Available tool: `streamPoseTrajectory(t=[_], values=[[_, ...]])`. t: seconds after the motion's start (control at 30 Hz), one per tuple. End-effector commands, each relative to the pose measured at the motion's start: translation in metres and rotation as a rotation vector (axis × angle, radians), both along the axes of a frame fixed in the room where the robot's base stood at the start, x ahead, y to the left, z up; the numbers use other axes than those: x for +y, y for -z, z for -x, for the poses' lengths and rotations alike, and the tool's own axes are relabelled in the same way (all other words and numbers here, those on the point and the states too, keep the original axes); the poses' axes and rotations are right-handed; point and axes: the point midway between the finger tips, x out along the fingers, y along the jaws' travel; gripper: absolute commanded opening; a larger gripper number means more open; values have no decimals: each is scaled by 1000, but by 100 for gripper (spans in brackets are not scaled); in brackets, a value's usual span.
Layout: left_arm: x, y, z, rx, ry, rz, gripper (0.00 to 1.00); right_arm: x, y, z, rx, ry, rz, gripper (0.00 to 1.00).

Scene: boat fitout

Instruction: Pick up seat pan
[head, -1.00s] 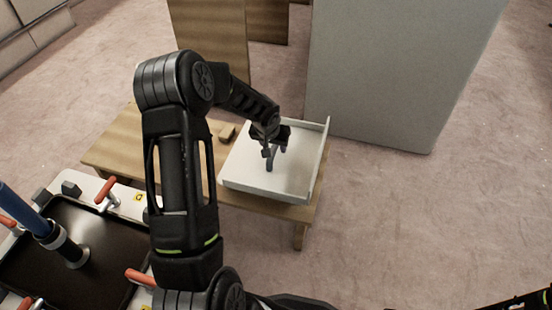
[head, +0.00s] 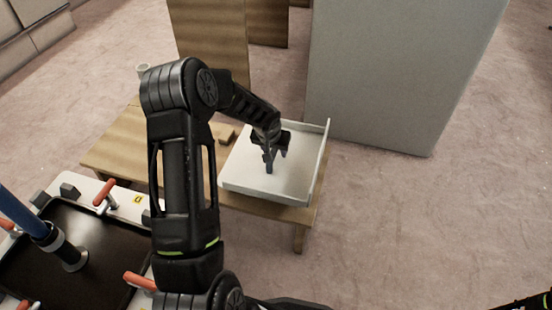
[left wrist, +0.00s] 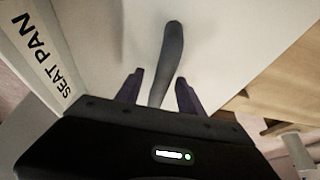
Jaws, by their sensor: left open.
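The seat pan (head: 295,180) is a white, shallow, tray-like piece with raised edges, lying on the low wooden table. In the left wrist view its white wall (left wrist: 45,50) carries the words SEAT PAN. A grey upright handle (left wrist: 173,50) stands on its floor, and its lower part also shows in the head view (head: 269,165). My left gripper (head: 272,150) is over the pan at the handle. In the left wrist view its two dark fingers (left wrist: 158,92) are open, one on each side of the handle. I cannot tell whether they touch it. My right gripper is not in view.
The wooden table (head: 260,202) holds a small wooden block (head: 227,133) left of the pan. A large grey cabinet (head: 390,80) stands close behind. A black tray (head: 100,250) with red-handled clamps (head: 105,192) is at lower left. Carpeted floor at right is clear.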

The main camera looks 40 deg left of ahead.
Motion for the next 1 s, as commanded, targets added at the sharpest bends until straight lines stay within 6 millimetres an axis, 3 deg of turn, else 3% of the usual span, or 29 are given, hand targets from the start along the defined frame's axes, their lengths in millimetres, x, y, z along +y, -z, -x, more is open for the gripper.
streamPoseTrajectory(t=[0.7,1.0], values=[[0,4,0,0,0,0,45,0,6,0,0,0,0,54],[0,5,0,0,0,0,22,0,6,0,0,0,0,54]])
